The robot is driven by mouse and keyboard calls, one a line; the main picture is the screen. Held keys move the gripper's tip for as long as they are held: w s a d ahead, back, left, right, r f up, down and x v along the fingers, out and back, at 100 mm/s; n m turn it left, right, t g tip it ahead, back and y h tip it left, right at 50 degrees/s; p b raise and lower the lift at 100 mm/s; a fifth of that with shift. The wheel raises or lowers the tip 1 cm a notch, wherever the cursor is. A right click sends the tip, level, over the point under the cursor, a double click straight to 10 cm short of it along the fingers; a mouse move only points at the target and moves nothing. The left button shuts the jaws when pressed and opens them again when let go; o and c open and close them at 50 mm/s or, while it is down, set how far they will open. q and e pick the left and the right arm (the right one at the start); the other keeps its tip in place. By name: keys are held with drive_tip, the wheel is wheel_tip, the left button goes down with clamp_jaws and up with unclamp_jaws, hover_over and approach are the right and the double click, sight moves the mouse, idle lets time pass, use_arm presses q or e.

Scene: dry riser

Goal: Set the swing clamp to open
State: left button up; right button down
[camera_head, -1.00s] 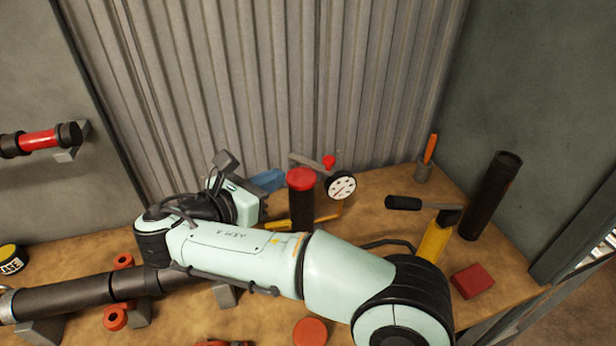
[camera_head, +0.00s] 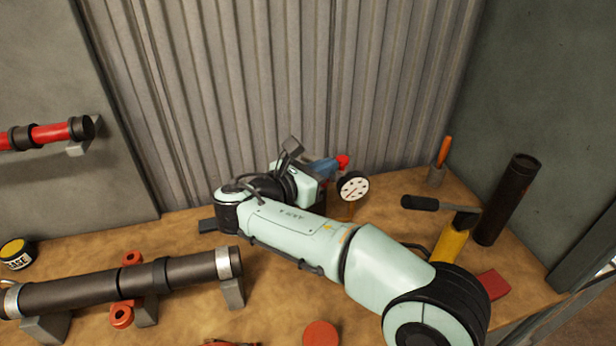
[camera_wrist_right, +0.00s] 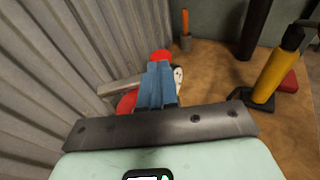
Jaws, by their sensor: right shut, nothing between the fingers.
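A grey bar (camera_wrist_right: 118,86) with a red knob (camera_wrist_right: 160,56) at its end shows in the right wrist view; it looks like the swing clamp's arm. In the head view the red knob (camera_head: 342,161) shows beside the white-faced gauge (camera_head: 353,187), and my arm hides most of the rest. My right gripper (camera_head: 327,168) is shut and empty. Its blue fingers (camera_wrist_right: 157,82) point at the red knob and overlap it in the wrist view; I cannot tell whether they touch. A red round part (camera_wrist_right: 127,102) is partly hidden behind the fingers. My left gripper is not in view.
A corrugated wall (camera_head: 290,80) stands close behind. A dark pipe (camera_head: 75,292) lies on supports at the left of the bench.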

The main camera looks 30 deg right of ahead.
drive_tip(key=shift+w+d, duration=0.1)
drive_tip(key=shift+d, duration=0.45)
